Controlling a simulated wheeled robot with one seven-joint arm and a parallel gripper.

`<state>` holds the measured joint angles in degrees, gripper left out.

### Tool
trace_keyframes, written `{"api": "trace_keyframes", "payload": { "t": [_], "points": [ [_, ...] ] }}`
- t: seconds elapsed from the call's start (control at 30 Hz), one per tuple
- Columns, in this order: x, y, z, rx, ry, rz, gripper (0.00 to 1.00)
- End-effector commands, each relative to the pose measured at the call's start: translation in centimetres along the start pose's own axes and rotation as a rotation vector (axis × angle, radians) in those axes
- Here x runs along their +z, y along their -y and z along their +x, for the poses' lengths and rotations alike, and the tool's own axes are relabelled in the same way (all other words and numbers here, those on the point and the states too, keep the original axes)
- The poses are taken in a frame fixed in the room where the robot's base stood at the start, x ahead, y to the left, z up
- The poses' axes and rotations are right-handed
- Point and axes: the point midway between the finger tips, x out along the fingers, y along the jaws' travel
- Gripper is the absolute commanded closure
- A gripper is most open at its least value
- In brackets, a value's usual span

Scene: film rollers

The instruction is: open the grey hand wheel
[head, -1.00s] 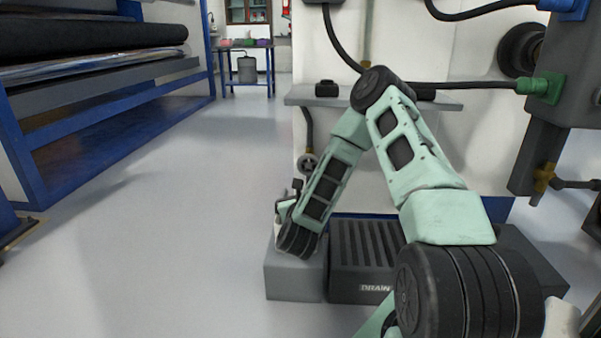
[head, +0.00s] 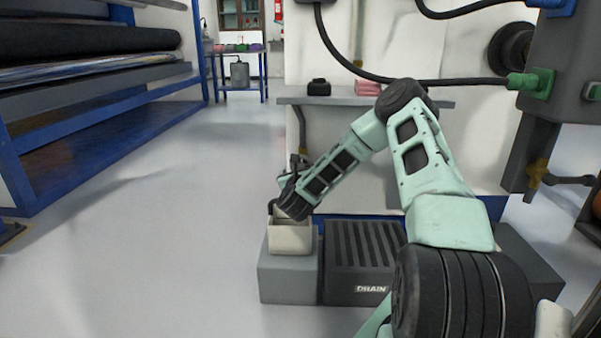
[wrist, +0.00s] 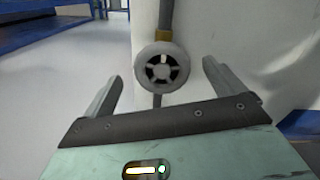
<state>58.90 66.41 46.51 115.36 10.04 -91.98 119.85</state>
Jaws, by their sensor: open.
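The grey hand wheel (wrist: 161,67) is a small round spoked wheel on a vertical pipe with a brass-coloured collar. In the wrist view it is centred, ahead of and between my two fingers. My gripper (wrist: 162,80) is open and empty, the left finger to the left of the wheel and the right finger to the right. No contact with the wheel shows. In the head view my wrist covers the place where the wheel sits, and my fingers are hard to make out there.
A pale box (head: 290,238) shows on a grey block (head: 288,278) below my wrist, beside the dark ribbed drain (head: 365,262). A shelf (head: 330,100) with a black item and pink items juts from the white cabinet above. Open floor (head: 170,230) lies to the left.

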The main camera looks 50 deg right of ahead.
Motion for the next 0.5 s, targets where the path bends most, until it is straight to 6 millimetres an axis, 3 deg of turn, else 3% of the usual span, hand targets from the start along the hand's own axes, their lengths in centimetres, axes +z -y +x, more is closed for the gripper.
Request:
{"api": "trace_keyframes", "payload": {
  "t": [0.2,0.5],
  "points": [
    [-0.2,0.0,2.9,-0.002,0.002,0.001,0.06],
    [0.1,0.1,3.8,0.000,0.000,0.000,0.06]
  ]
}}
